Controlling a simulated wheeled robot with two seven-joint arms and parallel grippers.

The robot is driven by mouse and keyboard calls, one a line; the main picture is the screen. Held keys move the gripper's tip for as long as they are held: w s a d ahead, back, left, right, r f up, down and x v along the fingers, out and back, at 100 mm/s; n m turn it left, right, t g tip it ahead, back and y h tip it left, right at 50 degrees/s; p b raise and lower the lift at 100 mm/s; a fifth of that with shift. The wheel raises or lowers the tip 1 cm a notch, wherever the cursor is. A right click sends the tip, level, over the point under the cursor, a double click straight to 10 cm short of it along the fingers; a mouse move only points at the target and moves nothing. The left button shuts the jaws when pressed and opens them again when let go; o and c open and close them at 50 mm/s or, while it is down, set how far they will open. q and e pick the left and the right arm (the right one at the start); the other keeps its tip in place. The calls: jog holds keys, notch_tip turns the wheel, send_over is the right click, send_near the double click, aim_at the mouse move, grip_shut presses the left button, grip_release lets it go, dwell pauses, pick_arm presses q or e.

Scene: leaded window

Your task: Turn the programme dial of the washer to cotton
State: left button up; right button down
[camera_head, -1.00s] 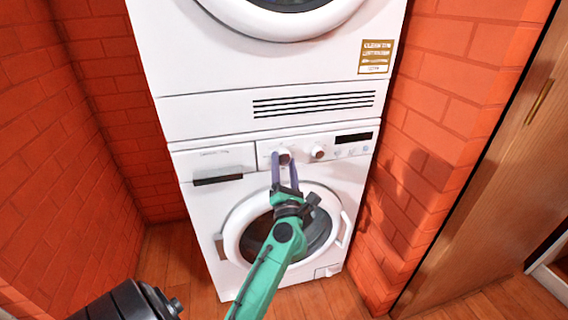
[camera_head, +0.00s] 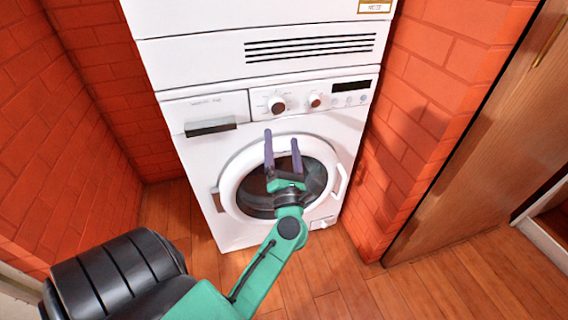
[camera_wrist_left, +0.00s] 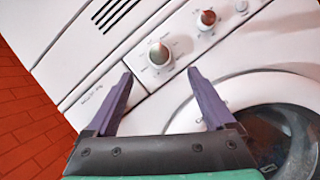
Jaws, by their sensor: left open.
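The washer (camera_head: 185,170) is the lower white machine, with a control panel above its round door. Two knobs show on the panel: a larger left dial (camera_head: 277,105) with a ring of marks around it, and a smaller reddish-brown right knob (camera_head: 315,100). Both knobs also show in the left wrist view, the larger dial (camera_wrist_left: 158,54) beyond the fingertips. The mark labels are too small to read. My left gripper (camera_head: 282,137) is open and empty, below the larger dial and in front of the door, apart from the dial. My right gripper is out of view.
Another white machine (camera_head: 195,55) is stacked on top. The washer has a dark drawer handle (camera_head: 210,127) at left and a dark display (camera_head: 356,87) at right. Brick walls (camera_head: 85,130) stand on both sides, with a wooden door (camera_head: 480,140) at right.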

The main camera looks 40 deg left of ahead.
pick_arm(q)
jog(key=v, duration=0.5)
jog(key=shift+s+d+f+b, duration=0.1)
jog(key=shift+b, duration=0.2)
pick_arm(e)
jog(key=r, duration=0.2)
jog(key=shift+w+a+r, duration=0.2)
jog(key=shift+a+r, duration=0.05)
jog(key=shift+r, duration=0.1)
